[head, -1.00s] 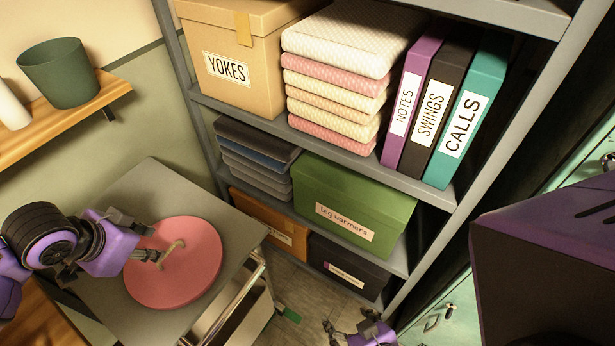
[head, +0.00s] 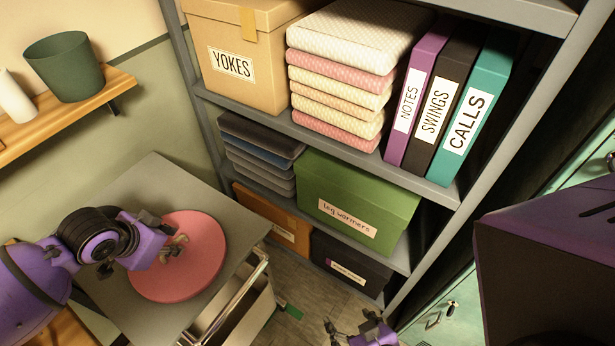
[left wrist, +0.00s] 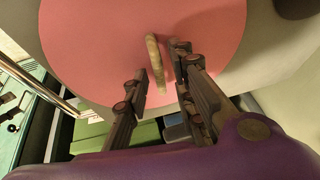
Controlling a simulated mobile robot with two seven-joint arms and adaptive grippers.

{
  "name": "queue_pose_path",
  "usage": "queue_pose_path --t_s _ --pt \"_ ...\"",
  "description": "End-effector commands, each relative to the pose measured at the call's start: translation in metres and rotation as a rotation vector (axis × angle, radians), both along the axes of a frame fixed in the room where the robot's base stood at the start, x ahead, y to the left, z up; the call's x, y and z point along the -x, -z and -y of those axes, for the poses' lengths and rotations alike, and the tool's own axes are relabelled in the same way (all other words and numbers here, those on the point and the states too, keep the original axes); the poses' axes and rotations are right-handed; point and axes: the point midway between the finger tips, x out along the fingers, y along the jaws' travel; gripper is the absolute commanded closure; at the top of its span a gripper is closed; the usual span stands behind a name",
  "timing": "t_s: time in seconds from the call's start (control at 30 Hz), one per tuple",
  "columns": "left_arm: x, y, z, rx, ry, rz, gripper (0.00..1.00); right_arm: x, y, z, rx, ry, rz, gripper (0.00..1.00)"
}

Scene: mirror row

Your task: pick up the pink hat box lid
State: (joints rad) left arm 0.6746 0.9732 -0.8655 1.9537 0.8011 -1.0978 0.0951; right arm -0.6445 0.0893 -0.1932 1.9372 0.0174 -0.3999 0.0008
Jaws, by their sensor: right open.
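The pink hat box lid (head: 190,276) lies on top of the grey cart (head: 143,187). It is a round pink disc with a tan handle across its middle. In the left wrist view the lid (left wrist: 90,45) fills the upper part, and its handle (left wrist: 156,62) stands between my left gripper's fingers (left wrist: 158,62). My left gripper (head: 176,249) is open at the handle, with a finger on each side; I cannot tell whether either finger touches it. My right gripper (head: 345,330) is open and empty at the bottom of the head view, away from the lid.
A grey shelf unit (head: 350,159) stands behind the cart, with a box labelled YOKES (head: 240,90), folded fabrics (head: 345,70), binders and a green box (head: 355,195). A wooden wall shelf (head: 60,120) holds a green pot (head: 66,66).

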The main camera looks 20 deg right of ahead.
Motion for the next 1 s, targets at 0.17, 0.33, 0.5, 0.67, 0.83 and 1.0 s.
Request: queue_pose_path --t_s 0.17,0.33,0.5,0.67,0.83,1.0 --pt "0.000 -0.001 0.000 0.000 0.000 0.000 1.00 -0.003 -0.001 0.001 0.003 -0.003 0.005 0.30" --pt "0.000 -0.001 0.000 0.000 0.000 0.001 1.00 -0.002 -0.001 0.002 0.005 -0.004 0.004 0.30" --pt "0.000 -0.001 0.000 0.000 0.000 0.001 1.00 -0.002 -0.001 0.002 0.005 -0.004 0.004 0.30" --pt "-0.001 -0.009 0.000 0.001 0.000 0.003 1.00 -0.003 -0.002 0.002 0.005 -0.004 0.006 0.30" --pt "-0.001 -0.032 0.000 0.002 0.001 0.004 1.00 -0.005 -0.003 0.002 0.004 -0.004 0.010 0.30" --pt "0.027 -0.069 0.003 0.001 0.004 0.008 1.00 -0.010 -0.009 0.000 0.001 -0.005 0.021 0.30"
